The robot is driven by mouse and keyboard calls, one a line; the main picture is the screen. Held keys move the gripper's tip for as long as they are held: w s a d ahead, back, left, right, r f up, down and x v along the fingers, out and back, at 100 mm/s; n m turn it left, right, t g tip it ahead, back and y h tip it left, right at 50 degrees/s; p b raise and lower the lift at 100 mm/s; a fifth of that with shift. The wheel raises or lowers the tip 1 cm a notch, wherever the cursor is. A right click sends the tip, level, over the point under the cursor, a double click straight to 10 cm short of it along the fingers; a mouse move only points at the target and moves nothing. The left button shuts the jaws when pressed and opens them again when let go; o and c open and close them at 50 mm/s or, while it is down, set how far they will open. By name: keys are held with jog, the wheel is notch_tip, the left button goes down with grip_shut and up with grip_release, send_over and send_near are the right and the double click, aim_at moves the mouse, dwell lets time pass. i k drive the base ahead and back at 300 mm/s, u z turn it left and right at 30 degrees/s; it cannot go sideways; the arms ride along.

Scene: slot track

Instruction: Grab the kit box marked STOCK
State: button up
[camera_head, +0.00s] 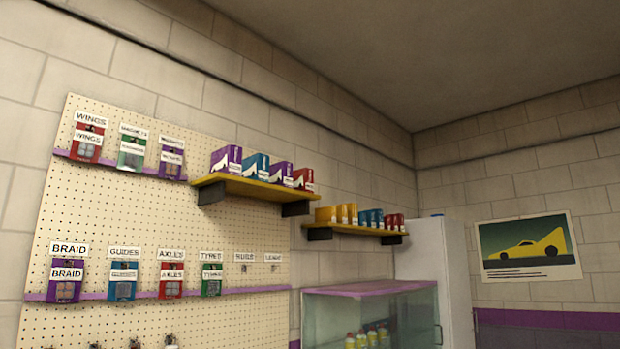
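No label reading STOCK is legible in the head view. Several boxes stand in a row on the upper yellow shelf: a purple box (227,160), a teal box (256,165), a second purple box (281,175) and a red box (304,179). Their markings are too small to read. A lower yellow shelf (349,228) to the right holds smaller yellow, teal and red boxes, also unreadable. My gripper is not in view.
A pegboard (110,215) at left carries labelled hanging packets, including WINGS (87,147), BRAID (66,284), AXLES (171,280) and TYRES (211,280). A glass cabinet (370,315) with bottles stands below the shelves, beside a tall white cabinet (437,270). A car poster (527,247) hangs right.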

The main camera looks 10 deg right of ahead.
aim_at(281, 173)
jog(key=z, duration=0.25)
jog(key=i, duration=0.85)
jog(key=u, duration=0.35)
